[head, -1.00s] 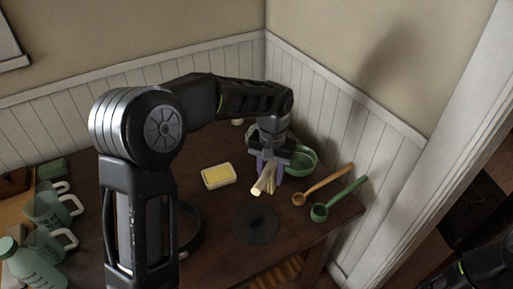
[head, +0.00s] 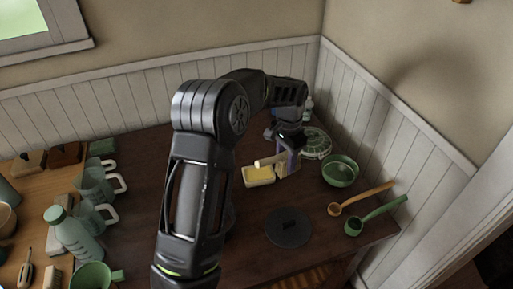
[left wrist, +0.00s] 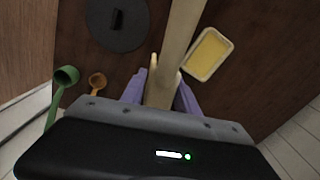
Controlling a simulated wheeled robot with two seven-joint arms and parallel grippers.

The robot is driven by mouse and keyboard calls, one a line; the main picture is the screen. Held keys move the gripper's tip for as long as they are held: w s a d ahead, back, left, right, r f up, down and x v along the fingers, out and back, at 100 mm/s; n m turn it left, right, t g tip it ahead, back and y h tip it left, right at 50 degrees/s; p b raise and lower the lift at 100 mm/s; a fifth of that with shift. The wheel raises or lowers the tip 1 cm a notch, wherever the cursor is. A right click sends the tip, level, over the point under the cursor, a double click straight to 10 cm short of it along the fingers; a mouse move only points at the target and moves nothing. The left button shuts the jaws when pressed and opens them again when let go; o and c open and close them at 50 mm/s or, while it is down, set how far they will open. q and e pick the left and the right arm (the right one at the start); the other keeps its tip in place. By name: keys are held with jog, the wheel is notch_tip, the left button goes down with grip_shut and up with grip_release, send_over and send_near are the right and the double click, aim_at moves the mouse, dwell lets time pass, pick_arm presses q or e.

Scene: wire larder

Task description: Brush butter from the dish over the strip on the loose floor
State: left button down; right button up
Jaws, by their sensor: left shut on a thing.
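My left gripper (head: 288,163) is shut on a brush with a pale wooden handle (head: 265,161); its purple fingers and the handle (left wrist: 180,35) also show in the left wrist view. The bristles are hard to make out. The butter dish (head: 258,183), pale with a yellow block of butter (head: 258,173), is just left of the gripper; it also shows in the left wrist view (left wrist: 207,55). The loose floor (head: 275,236) is a dark round disc nearer me, with a short dark strip (head: 290,226) on it. My right gripper is out of view.
A green bowl (head: 340,172), an orange ladle (head: 362,198) and a green ladle (head: 376,215) lie right of the disc. A pale green round thing (head: 316,143) stands behind the gripper. Mugs (head: 95,184) and a bottle (head: 72,235) crowd the left. Bare wood surrounds the disc.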

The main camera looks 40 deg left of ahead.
aim_at(256, 174)
pick_arm(q)
jog(key=a+f+m, duration=0.2)
jog(key=a+m, duration=0.1)
jog(key=a, duration=0.8)
jog(key=shift+m+p, duration=0.4)
jog(key=shift+p, duration=0.05)
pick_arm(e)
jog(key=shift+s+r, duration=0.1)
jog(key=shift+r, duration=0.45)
pick_arm(q)
jog(key=shift+a, duration=0.1)
